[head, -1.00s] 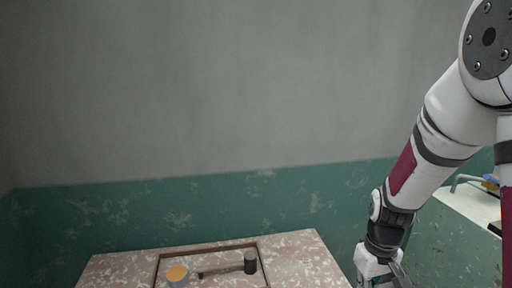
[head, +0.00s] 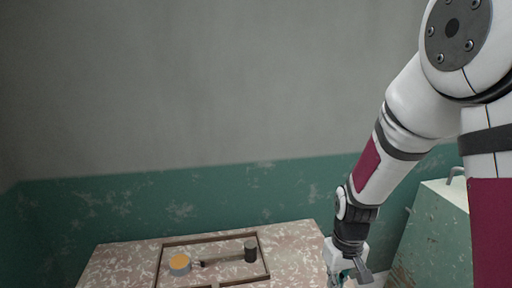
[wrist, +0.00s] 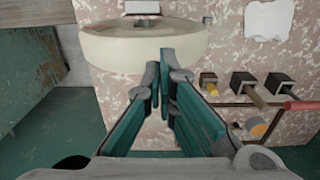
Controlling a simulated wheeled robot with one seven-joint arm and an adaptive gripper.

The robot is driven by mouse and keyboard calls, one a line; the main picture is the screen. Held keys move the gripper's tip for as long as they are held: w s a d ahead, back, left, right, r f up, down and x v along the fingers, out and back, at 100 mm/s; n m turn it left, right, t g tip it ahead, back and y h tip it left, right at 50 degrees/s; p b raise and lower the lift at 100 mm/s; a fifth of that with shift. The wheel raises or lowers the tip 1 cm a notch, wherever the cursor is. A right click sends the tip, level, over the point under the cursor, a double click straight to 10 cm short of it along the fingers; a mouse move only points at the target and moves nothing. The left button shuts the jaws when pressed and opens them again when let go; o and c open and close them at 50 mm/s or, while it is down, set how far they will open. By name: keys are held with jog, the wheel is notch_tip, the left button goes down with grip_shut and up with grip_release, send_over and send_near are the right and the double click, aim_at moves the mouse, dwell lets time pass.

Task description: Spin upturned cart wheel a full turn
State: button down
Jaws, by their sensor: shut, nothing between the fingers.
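A thick cream round disc (wrist: 110,46) lies across the top of the wrist view, with a small pale block on it. It may be the cart wheel, but no spokes or cart show. My gripper (wrist: 160,78) is shut and empty, its fingers pointing at the disc's near edge. I cannot tell whether they touch it. In the head view, my gripper (head: 347,278) is at the bottom edge, right of the speckled table, partly cut off. The disc does not show there.
The speckled table (head: 120,262) holds a framed tray (head: 205,239), an orange-topped tin (head: 180,264) and a dark-headed mallet (head: 250,251). The wrist view shows several black blocks, a red handle (wrist: 304,105) and a white patch (wrist: 269,19). A green cabinet (head: 440,235) stands at right.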

jog(key=shift+f, duration=0.3)
jog(key=shift+f, duration=0.35)
jog(key=shift+f+b, duration=0.45)
jog(key=shift+f, duration=0.3)
jog(key=d, duration=0.2)
jog(key=w+d, duration=0.1)
jog(key=d, duration=0.2)
jog(key=shift+d, duration=0.2)
jog(key=r, duration=0.1)
jog(key=d+r+p, duration=0.1)
jog(key=r, duration=0.1)
jog(key=shift+w+f, duration=0.1)
jog(key=shift+w, duration=0.05)
dwell(0.9)
